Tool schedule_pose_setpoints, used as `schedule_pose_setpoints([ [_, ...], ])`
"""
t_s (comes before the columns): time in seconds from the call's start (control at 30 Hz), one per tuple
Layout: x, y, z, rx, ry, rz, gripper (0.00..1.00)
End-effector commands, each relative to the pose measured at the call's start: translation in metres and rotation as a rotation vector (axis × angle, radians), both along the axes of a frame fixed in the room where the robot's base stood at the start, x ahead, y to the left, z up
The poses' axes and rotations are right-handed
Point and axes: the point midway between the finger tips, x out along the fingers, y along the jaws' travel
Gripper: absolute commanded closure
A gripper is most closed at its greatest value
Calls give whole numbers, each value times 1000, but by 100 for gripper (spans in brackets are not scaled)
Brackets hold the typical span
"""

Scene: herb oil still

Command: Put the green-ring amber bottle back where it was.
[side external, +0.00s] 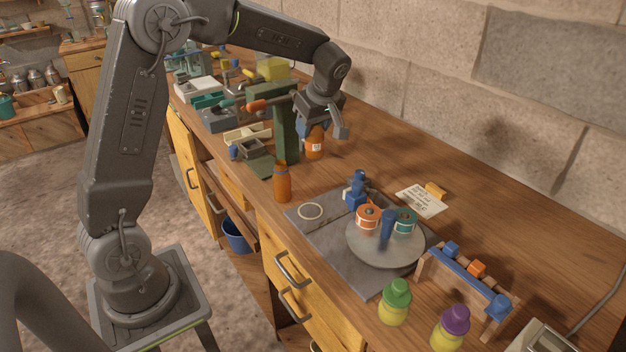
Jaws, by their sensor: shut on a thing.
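My gripper (321,129) is above the middle of the bench, and its jaws are shut on an amber bottle with a white label (315,145). The bottle hangs roughly upright, its upper part hidden by the jaws; I cannot make out a green ring on it. Whether its base touches the bench is unclear. A second amber-orange bottle (282,185) stands nearer the bench's front edge, left of the grey slab (370,282); no green ring shows on it either. A pale ring mark (310,211) lies empty on the slab's left part.
A round plate (385,256) on the slab carries orange and teal spools and a blue post. A blue fitting (355,190) stands behind. A dark green column (286,125) is close left of my gripper. Green-capped (394,303) and purple-capped (450,328) bottles and a rack (465,277) stand front right.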

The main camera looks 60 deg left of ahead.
Motion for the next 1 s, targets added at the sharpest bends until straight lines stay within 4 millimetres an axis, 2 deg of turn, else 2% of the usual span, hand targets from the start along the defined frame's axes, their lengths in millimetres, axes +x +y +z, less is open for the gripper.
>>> schedule_pose_setpoints([
  [0.1,12,21,-3,1,0,2,84],
  [0.2,16,27,-13,1,3,-1,84],
  [0.5,16,28,-60,1,3,-1,84],
  [0.67,17,28,-70,1,2,-2,84],
  [0.9,16,28,-100,1,3,-2,84],
  [1.0,17,28,-104,1,-1,-1,84],
])
